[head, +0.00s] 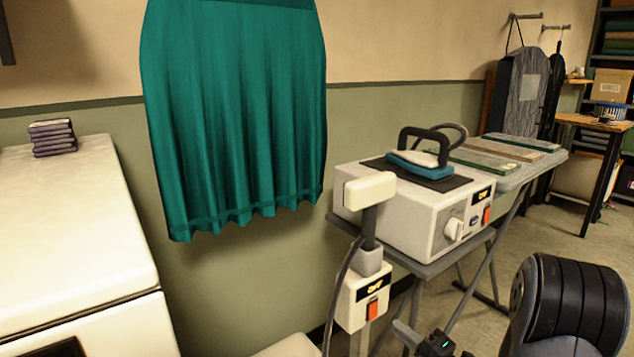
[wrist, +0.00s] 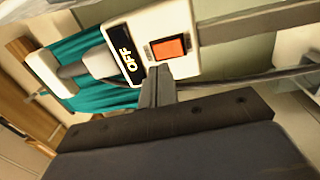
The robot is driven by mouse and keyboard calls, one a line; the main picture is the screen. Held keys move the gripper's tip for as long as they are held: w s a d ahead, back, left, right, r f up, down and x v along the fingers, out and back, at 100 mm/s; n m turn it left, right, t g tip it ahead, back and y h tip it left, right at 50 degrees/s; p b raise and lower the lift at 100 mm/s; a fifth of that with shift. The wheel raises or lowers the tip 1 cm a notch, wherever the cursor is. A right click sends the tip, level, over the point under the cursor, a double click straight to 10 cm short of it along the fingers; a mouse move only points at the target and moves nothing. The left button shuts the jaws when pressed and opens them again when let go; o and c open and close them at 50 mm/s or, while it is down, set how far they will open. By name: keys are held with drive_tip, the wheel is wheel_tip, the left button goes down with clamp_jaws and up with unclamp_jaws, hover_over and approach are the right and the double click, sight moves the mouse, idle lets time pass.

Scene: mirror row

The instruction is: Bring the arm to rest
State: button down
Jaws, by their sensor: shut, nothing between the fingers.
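My gripper (head: 399,326) shows at the bottom of the head view, beside and to the right of a small white switch box (head: 352,292) on a post. In the wrist view, its grey fingers (wrist: 157,72) are together with nothing between them. Their tips lie over the lower edge of the box, near its orange rocker switch (wrist: 169,47) and a display (wrist: 125,55) reading OFF. I cannot tell whether the tips touch the box. Part of my dark arm (head: 570,305) fills the lower right of the head view.
A steam iron (head: 425,155) stands on a white station (head: 410,215) with a knob, right behind the box. An ironing board (head: 515,175) extends behind it. A teal skirt (head: 235,110) hangs on the wall. A white machine (head: 70,230) stands left. Floor shows at right.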

drive_tip(key=v, duration=0.1)
drive_tip(key=p+v, duration=0.1)
drive_tip(key=v, duration=0.1)
drive_tip(key=shift+s+d+f, duration=0.15)
drive_tip(key=shift+s+f, duration=0.1)
drive_tip(key=shift+s, duration=0.05)
